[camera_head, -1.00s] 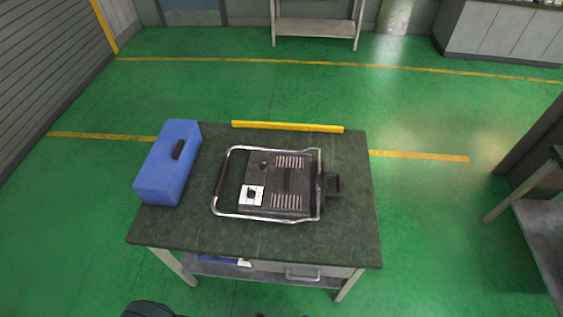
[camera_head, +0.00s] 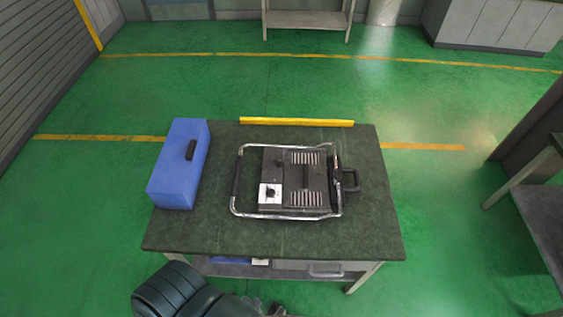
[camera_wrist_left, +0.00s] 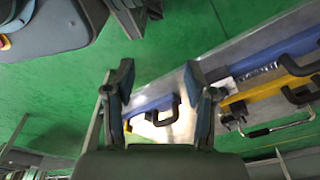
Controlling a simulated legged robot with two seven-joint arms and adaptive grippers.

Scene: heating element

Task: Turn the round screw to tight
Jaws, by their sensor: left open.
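The heating element (camera_head: 290,181) is a dark grey box with vent slots inside a chrome tube frame, lying on the work table. A small dark round knob (camera_head: 270,193), which looks like the round screw, sits on its white panel at the left front. How tight it is cannot be seen. My left arm shows at the bottom of the head view, short of the table's front edge. In the left wrist view my left gripper (camera_wrist_left: 160,78) is open, with nothing between its fingers. My right gripper is not in view.
The dark green work table (camera_head: 200,235) also carries a blue case (camera_head: 176,175) at the left and a yellow bar (camera_head: 297,122) along its back edge. Its top is clear in front of the heating element. A lower shelf (camera_head: 225,268) holds some items.

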